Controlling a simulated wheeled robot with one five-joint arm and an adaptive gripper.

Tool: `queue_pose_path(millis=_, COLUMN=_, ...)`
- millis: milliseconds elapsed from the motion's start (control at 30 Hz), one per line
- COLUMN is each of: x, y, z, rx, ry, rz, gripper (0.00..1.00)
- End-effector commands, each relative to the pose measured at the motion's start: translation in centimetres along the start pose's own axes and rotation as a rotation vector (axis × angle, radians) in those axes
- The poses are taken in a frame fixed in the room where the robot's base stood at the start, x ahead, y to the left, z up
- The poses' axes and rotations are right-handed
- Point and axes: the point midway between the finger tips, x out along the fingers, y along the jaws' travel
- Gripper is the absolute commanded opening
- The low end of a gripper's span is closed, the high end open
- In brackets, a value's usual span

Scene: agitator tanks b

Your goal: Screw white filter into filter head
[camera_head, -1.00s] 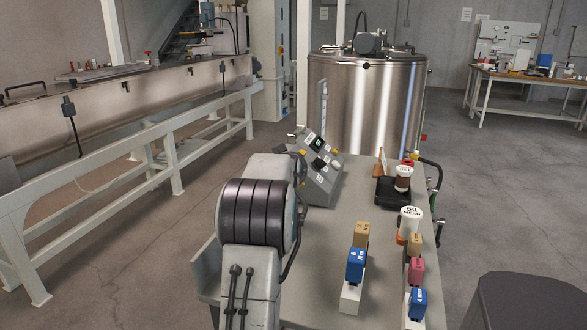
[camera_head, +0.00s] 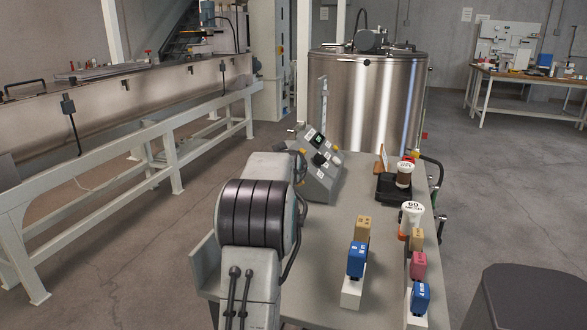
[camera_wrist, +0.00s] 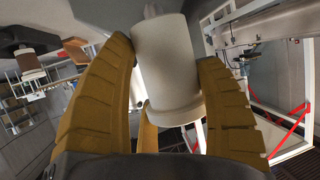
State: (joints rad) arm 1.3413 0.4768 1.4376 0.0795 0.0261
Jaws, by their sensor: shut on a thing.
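In the wrist view, my gripper (camera_wrist: 160,105) has ribbed yellow fingers on both sides of a white cylindrical filter (camera_wrist: 167,60) and is shut on it. The filter has a wider band at its near end and a narrow tip at its far end, near the top edge of the picture. In the head view, my arm hides the gripper and the filter. I cannot make out the filter head for certain in either view.
A steel tank (camera_head: 365,105) stands behind. A dark stool (camera_head: 530,300) is at lower right.

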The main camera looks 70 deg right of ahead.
Motion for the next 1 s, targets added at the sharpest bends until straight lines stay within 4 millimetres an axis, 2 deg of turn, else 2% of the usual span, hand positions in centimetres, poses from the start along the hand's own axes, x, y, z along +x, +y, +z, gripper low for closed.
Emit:
queue_pose_path(millis=500, x=1.6, y=0.1, z=3.6, rx=0.000, ry=0.003, rz=0.000, gripper=0.29)
queue_pose_path(millis=1000, x=1.9, y=0.1, z=4.1, rx=0.000, ry=0.003, rz=0.000, gripper=0.29)
